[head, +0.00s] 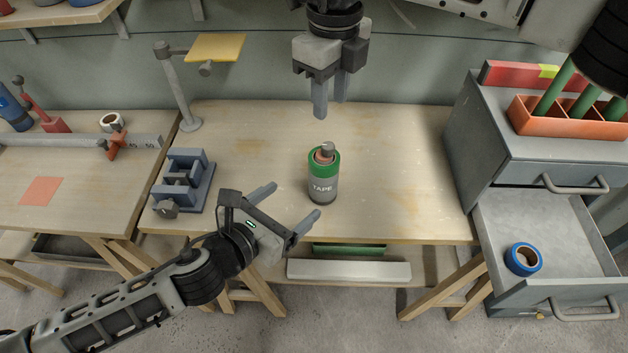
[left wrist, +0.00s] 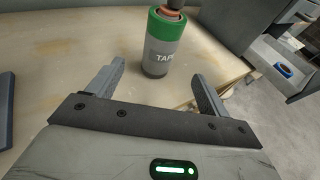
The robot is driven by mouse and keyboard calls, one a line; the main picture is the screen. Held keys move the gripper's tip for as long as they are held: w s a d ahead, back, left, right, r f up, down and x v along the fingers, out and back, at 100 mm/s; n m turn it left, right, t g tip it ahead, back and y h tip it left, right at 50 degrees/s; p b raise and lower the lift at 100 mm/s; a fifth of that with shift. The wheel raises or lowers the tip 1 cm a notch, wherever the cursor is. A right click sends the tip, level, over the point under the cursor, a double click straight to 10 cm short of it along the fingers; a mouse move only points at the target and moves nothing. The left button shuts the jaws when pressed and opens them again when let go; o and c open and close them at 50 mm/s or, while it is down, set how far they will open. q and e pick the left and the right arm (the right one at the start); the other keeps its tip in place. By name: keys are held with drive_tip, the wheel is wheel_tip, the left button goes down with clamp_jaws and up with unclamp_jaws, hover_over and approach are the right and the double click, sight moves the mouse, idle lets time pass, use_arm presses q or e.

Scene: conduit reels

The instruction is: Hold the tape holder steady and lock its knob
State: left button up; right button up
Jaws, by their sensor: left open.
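The tape holder (head: 322,186) is a grey cylinder marked TAPE with a green band. My left gripper (head: 298,205) is open and empty, just left of and in front of the holder. In the left wrist view the holder (left wrist: 159,55) stands beyond and between the two open fingers, apart from them; its top is cut off there. My right gripper (head: 331,95) points down above and behind the holder, with two fingers apart and nothing between them.
A blue-grey vise (head: 184,182) stands on the bench at left, near a post lamp (head: 179,90). A grey cabinet (head: 540,150) stands right, its drawer open with a blue tape roll (head: 523,259). The bench (head: 400,170) around the holder is clear.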

use_arm(q)
drive_tip(key=x, duration=1.2)
